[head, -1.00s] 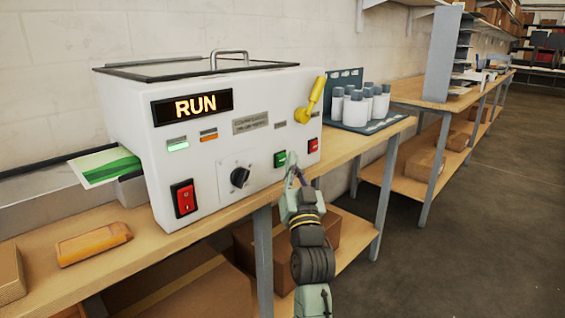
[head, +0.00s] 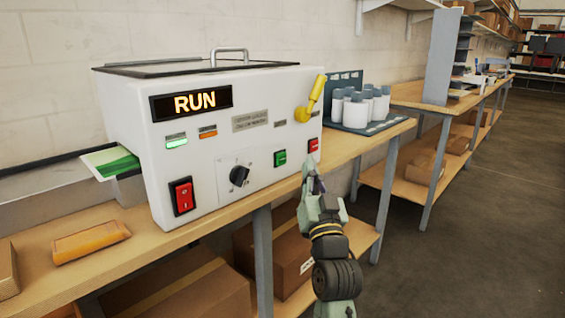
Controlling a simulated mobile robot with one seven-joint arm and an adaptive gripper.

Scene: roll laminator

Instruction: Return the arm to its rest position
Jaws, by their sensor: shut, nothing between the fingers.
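My gripper (head: 309,172) is shut and empty at the front of the laminator, just below the red button (head: 313,146) and to the right of the green button (head: 280,158). I cannot tell whether its tips touch the panel. My arm reaches up from the bottom of the picture. The white laminator (head: 215,140) stands on the wooden bench (head: 80,285). Its display (head: 191,103) reads RUN and a green light (head: 177,143) is lit. A green and white sheet (head: 112,162) sticks out of its left side.
An orange packet (head: 91,243) lies on the bench at the left. White bottles (head: 357,108) stand in a dark rack to the right of the laminator. Cardboard boxes (head: 283,250) sit on the shelf below. The floor (head: 480,230) at the right is clear.

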